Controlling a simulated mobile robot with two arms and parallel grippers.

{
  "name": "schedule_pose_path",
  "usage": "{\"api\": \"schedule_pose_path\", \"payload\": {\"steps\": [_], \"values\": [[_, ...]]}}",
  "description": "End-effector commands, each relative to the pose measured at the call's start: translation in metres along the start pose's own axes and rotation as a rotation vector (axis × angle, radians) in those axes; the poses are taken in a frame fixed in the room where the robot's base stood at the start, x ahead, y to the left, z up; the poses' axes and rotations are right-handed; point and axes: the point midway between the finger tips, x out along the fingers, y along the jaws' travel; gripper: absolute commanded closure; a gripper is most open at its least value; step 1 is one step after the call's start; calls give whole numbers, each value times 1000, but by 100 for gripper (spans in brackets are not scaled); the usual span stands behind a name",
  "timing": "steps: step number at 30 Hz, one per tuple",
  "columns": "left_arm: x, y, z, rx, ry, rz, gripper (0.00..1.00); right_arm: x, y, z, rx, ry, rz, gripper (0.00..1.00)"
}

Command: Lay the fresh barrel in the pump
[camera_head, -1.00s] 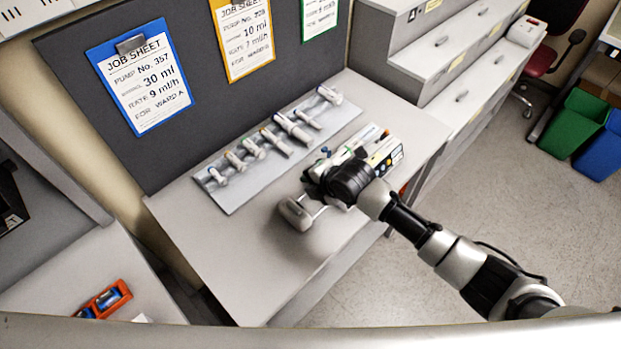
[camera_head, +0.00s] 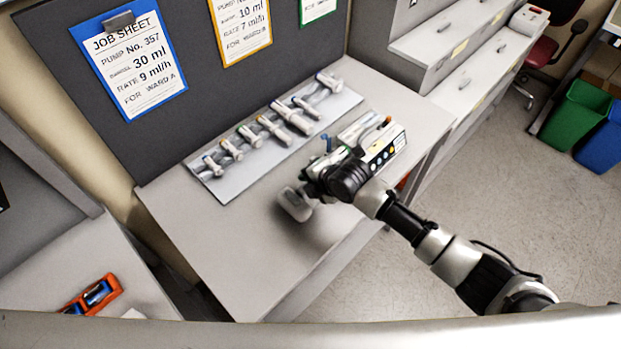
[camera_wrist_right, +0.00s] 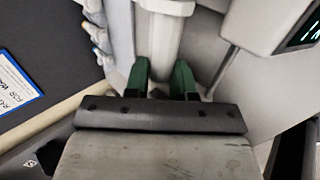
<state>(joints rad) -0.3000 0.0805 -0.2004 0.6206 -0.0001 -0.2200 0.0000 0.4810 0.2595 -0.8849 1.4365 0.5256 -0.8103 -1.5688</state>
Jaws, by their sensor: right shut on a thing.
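The pump (camera_head: 385,148), a pale box with a dark button panel, stands on the bench; my right gripper partly hides it. A grey rounded block (camera_head: 295,203) shows at the left of the gripper. My right gripper (camera_head: 318,178) is over the pump's left part. In the right wrist view its green fingertips (camera_wrist_right: 161,82) are shut on a pale, translucent barrel (camera_wrist_right: 165,45), with grey pump surfaces close on both sides. Whether the barrel rests in the pump's cradle or is just above it, I cannot tell. My left gripper is out of view.
A grey rack (camera_head: 215,185) with several barrels lies behind the pump, against the dark board. Job sheets hang there; the blue-framed one (camera_head: 130,60) reads pump 357, 30 ml. An orange object (camera_head: 92,295) lies on the lower left surface. The bench front left (camera_head: 225,250) is clear.

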Motion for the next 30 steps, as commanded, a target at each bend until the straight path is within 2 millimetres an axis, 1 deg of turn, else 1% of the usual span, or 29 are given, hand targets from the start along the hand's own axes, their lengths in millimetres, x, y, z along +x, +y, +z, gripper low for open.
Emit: {"api": "schedule_pose_path", "payload": {"steps": [1,15,30], "values": [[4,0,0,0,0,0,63,3,-3,0,0,0,0,98],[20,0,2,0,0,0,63,19,-18,0,-1,0,-1,98],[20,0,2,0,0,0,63,19,-18,0,0,0,-1,98]]}}
